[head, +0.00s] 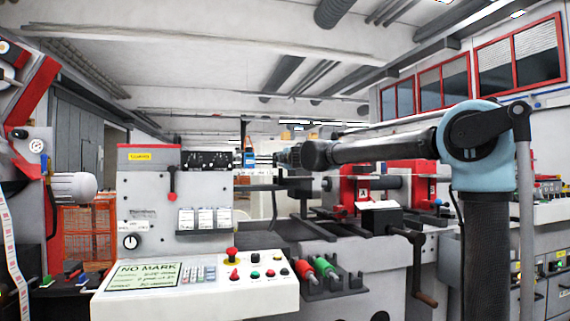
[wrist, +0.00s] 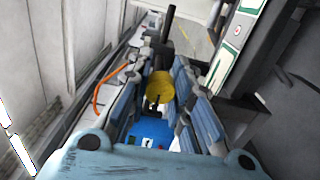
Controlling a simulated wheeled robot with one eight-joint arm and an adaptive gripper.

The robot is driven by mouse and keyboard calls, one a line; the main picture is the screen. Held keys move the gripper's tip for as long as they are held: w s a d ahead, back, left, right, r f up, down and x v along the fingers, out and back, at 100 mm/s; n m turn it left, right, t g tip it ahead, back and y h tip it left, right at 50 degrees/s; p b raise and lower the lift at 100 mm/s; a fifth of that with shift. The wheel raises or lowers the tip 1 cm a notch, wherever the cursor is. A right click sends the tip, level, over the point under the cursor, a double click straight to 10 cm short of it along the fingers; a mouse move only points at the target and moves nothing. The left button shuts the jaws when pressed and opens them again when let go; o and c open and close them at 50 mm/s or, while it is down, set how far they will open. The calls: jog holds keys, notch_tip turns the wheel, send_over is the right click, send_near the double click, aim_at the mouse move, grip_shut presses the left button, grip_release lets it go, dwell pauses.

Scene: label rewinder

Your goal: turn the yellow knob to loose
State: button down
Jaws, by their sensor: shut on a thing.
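The round yellow knob (wrist: 160,86) shows in the wrist view between the two grey-blue fingers of my gripper (wrist: 160,78). The fingers are shut on the knob, one on each side. A black rod (wrist: 168,28) stands out beyond the knob. A blue block (wrist: 150,130) with small markings lies below the knob in the wrist view. In the head view my gripper (head: 265,158) reaches left behind the machine, at a small blue part (head: 249,158). The knob is too small to make out there, and any turn mark on it cannot be read.
The control panel (head: 195,277) with its screen and buttons stands in front. Red clamps (head: 347,187) and a crank handle (head: 423,284) sit under my arm on the right. An orange cable (wrist: 102,92) curves left of the fingers. A dark beam (wrist: 245,60) is close on the right.

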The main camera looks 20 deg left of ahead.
jog(key=shift+f, duration=0.1)
jog(key=c, duration=1.4)
grip_release()
jog(key=v, duration=0.8)
jog(key=shift+w, duration=0.1)
